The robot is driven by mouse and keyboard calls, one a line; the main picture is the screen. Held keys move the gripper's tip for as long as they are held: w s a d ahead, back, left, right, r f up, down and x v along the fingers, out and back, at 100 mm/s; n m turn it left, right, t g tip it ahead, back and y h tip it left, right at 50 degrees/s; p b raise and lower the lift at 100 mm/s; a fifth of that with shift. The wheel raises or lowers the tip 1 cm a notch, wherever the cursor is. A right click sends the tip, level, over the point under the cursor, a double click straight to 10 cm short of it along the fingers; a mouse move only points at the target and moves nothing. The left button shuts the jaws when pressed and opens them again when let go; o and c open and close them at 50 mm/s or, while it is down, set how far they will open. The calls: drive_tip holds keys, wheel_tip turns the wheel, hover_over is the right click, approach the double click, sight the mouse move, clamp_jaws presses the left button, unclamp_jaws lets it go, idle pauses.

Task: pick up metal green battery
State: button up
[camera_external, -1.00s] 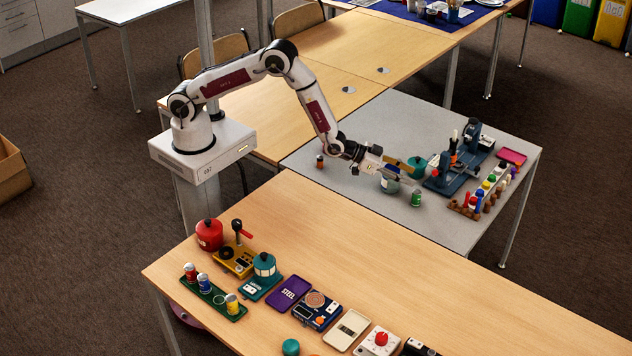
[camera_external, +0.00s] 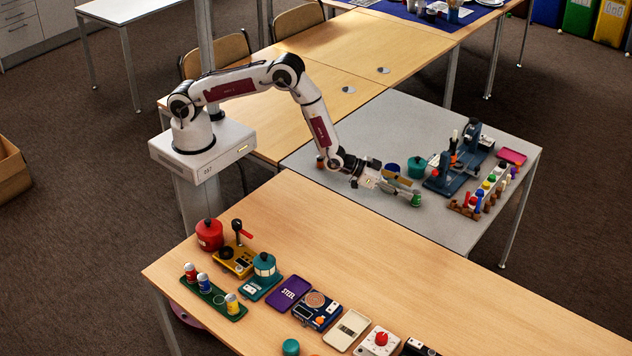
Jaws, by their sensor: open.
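The small green metal battery (camera_external: 416,201) stands on the grey table, right of the middle. My gripper (camera_external: 408,194) is low over the table and reaches in from the left, with its fingers pointing right at the battery. The jaws are open, and their tips are at or very near the battery. At this size I cannot tell whether they touch it, and part of the battery's left side may be hidden by a finger.
A teal pot (camera_external: 417,168) stands just behind the gripper. A partly hidden can (camera_external: 392,169) is beside it. A dark blue apparatus (camera_external: 452,172) and a rack of coloured pegs (camera_external: 484,196) stand to the right. The grey table in front is clear.

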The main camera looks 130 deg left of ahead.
sight(410, 194)
drive_tip(key=shift+f, duration=0.1)
drive_tip(key=shift+f, duration=0.45)
drive_tip(key=shift+x, duration=2.5)
clamp_jaws()
